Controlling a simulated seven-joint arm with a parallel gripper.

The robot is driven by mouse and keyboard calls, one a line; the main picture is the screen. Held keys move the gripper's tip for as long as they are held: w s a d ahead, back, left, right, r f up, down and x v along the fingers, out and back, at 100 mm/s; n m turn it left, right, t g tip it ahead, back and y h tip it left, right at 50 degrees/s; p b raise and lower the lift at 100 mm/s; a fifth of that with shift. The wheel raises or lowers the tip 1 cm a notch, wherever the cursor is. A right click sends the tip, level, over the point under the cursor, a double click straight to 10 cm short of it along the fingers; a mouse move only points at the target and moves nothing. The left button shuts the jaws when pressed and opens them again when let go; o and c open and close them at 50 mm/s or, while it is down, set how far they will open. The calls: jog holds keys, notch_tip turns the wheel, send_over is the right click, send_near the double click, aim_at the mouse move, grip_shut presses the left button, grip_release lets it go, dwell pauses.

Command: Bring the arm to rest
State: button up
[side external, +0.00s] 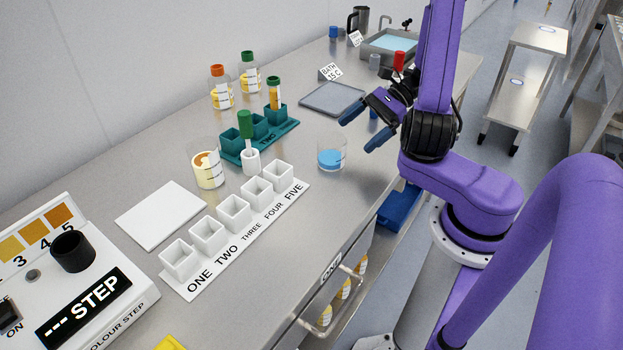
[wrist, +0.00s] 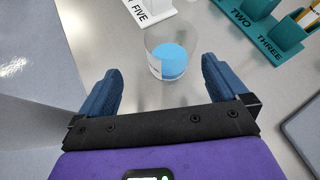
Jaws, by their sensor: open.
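My gripper (side external: 362,127) has blue fingers and hangs over the right part of the metal bench, near its front edge. Its two fingers are spread apart with nothing between them; they also show in the wrist view (wrist: 162,88). A clear beaker with blue liquid (side external: 332,155) stands upright on the bench, to the lower left of the fingers in the side view. In the wrist view the beaker (wrist: 170,60) is beyond the fingertips, apart from them. The purple arm reaches in from the right.
A row of white square cups (side external: 234,214), a teal rack (side external: 257,143), a beaker of yellowish liquid (side external: 208,170) and capped bottles (side external: 221,88) stand left of the gripper. A grey tray (side external: 331,98) and a basin (side external: 392,45) lie behind. An open drawer (side external: 345,290) juts out in front.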

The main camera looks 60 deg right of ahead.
jog(key=shift+w+a+r+n+g, duration=0.3)
jog(key=shift+n+g, duration=0.15)
jog(key=shift+n, duration=0.15)
jog(key=shift+w+a+r+n+g, duration=0.15)
jog(key=shift+w+a+n+g, duration=0.1)
jog(key=shift+n+g, duration=0.3)
jog(key=s+a+r+n+g+h, duration=0.3)
jog(key=a+n+g+h, duration=0.4)
jog(key=a+n, duration=0.6)
jog(key=s+a+r+n+t+h, duration=0.1)
jog(key=s+a+r+n, duration=0.1)
jog(key=s+n, duration=0.4)
jog(key=s+a+r+n+t+h, duration=0.1)
jog(key=s+n, duration=0.5)
jog(key=n, duration=0.7)
jog(key=shift+s+a+r+t+h, duration=0.4)
jog(key=shift+a+r+t, duration=0.2)
jog(key=shift+a+t, duration=0.2)
